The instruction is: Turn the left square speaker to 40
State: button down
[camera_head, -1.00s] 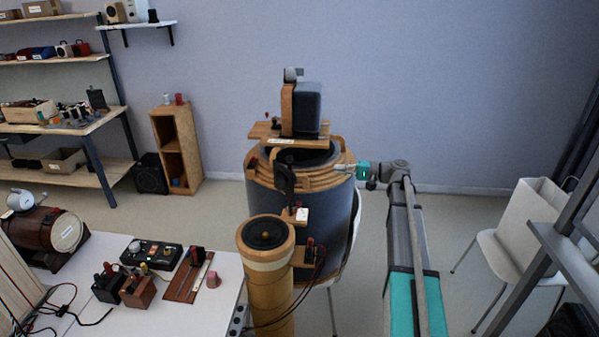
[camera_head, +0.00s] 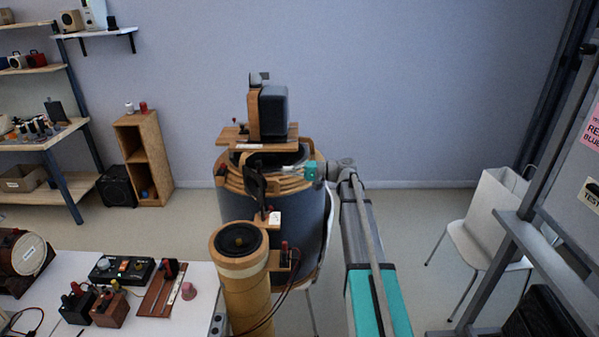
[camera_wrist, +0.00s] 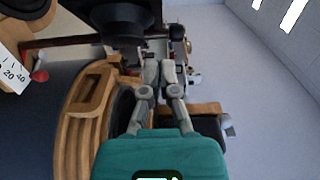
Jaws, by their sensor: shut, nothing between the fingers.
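A dark square speaker (camera_head: 273,112) with a wooden back stands upright on a wooden board (camera_head: 285,137) above a large dark drum (camera_head: 305,222) with wooden rings. A second dark upright part (camera_head: 254,184) stands in front of it. I cannot tell which is the left square speaker. A white scale card (camera_wrist: 13,66) marked 20 and 40 shows at the left of the wrist view, with a red tip (camera_wrist: 40,76) beside it. My gripper (camera_head: 288,170) is beside the drum's top, below the board. In the wrist view its fingers (camera_wrist: 160,68) are together and empty.
A wooden column (camera_head: 245,290) with a round speaker on top stands in front of the drum. A white table (camera_head: 190,320) with small devices is at the lower left. A white chair (camera_head: 470,250) and a metal frame (camera_head: 520,225) stand at the right.

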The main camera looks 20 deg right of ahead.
aim_at(257, 174)
jog(key=a, duration=0.5)
jog(key=shift+s+a, duration=0.15)
jog(key=shift+a, duration=0.1)
jog(key=shift+s+a, duration=0.2)
jog(key=shift+a, duration=0.35)
jog(key=shift+s+a, duration=0.25)
jog(key=shift+a, duration=0.35)
